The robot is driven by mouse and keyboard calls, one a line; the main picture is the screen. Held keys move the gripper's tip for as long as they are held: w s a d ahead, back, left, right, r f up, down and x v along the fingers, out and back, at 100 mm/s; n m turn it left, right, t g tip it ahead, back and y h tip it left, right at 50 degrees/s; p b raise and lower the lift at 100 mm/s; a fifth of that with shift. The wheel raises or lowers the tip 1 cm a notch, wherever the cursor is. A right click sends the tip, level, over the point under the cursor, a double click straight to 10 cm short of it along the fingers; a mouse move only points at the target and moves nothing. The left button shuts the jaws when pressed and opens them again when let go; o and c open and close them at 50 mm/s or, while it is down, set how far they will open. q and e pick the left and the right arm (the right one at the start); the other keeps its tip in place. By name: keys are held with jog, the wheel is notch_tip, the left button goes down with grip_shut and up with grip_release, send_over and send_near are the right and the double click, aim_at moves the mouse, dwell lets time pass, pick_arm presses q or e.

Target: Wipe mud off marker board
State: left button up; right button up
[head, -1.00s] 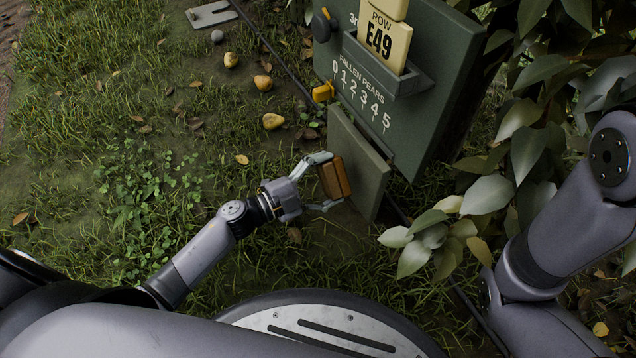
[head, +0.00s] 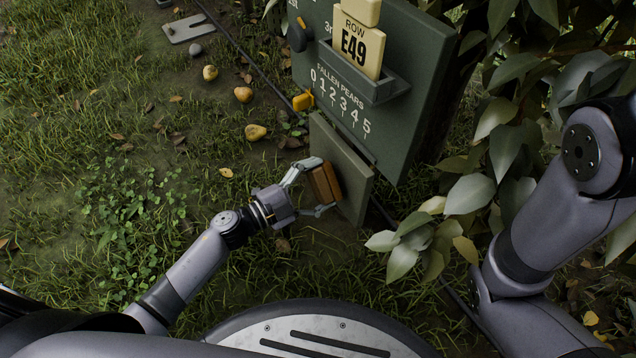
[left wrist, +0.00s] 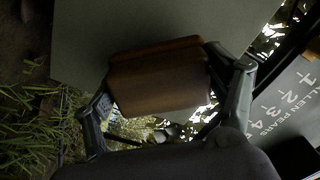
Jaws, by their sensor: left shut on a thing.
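The marker board (head: 381,85) is a dark green panel with a yellow card reading ROW E49 (head: 358,45) and a FALLEN PEARS scale from 0 to 5. In the left wrist view the block (left wrist: 160,82) sits between both fingers in front of the plate (left wrist: 120,25). No mud is clearly visible on the board. My right gripper is out of view.
Several pears, one here (head: 256,132), lie in the grass at left. Leafy branches (head: 475,193) crowd the right. A dark line runs along the ground.

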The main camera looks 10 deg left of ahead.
aim_at(348, 186)
pick_arm(q)
jog(key=shift+x, duration=0.9)
jog(key=shift+s+d+r+p, duration=0.15)
jog(key=shift+s+d+p, duration=0.45)
jog(key=shift+s+p, duration=0.1)
jog(key=shift+s+d+p, duration=0.35)
jog(key=shift+s+d, duration=0.35)
jog(key=shift+s, duration=0.1)
jog(key=shift+w+d, duration=0.1)
jog(key=shift+w+a, duration=0.95)
jog(key=shift+w, duration=0.2)
jog(key=shift+w+a, duration=0.4)
jog(key=shift+w, duration=0.05)
jog(key=shift+c, duration=1.1)
